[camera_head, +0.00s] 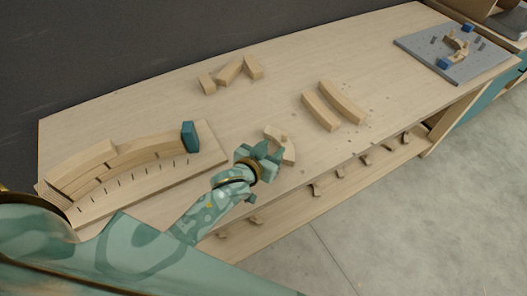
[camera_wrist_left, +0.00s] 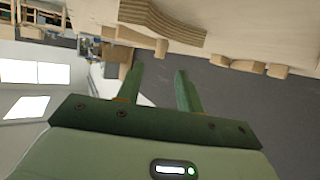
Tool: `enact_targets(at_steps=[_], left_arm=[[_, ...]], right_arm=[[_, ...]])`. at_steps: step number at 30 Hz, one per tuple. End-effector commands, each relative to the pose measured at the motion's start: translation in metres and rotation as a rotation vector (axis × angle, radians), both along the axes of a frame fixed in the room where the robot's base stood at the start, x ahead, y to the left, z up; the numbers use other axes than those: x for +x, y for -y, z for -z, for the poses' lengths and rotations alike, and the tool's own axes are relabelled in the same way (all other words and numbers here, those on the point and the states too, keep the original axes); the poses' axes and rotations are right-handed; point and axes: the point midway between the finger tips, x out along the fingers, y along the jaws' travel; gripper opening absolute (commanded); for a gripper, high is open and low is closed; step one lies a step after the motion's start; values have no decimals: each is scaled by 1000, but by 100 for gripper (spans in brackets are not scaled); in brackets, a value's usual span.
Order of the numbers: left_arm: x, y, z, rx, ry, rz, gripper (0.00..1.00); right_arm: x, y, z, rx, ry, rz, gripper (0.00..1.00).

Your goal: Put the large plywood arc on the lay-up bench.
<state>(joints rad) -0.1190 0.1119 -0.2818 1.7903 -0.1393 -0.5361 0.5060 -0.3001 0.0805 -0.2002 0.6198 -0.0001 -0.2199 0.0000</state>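My left gripper (camera_head: 262,158) is over the front of the long wooden bench (camera_head: 185,100). In the left wrist view its two fingers (camera_wrist_left: 160,72) stand apart with nothing between them. That view also shows a curved piece with layered plywood edges (camera_wrist_left: 162,24) beyond the fingertips, apart from them. In the head view a pale curved piece (camera_head: 288,152) lies on the bench, partly hidden behind the gripper. Two more curved pieces (camera_head: 343,102) lie side by side to its right. I cannot tell which one is the layered piece. My right gripper is not in view.
A slotted form board (camera_head: 205,158) with curved strips and a blue block (camera_head: 190,136) fills the bench's left end. Several short blocks (camera_head: 229,70) lie at the back. A grey pegboard (camera_head: 470,66) sits at the right.

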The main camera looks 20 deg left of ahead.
Motion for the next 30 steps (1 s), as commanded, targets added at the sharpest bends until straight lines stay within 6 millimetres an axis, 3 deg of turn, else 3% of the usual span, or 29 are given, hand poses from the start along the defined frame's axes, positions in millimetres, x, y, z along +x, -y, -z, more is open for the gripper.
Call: enact_targets(at_steps=[3, 9, 30], left_arm=[[-24, -3, -11, 1, -1, 0, 37], [-44, -6, -19, 1, -1, 0, 37], [-47, -6, -19, 1, 0, 0, 37]], right_arm=[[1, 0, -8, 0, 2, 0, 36], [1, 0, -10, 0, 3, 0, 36], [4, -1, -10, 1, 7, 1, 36]])
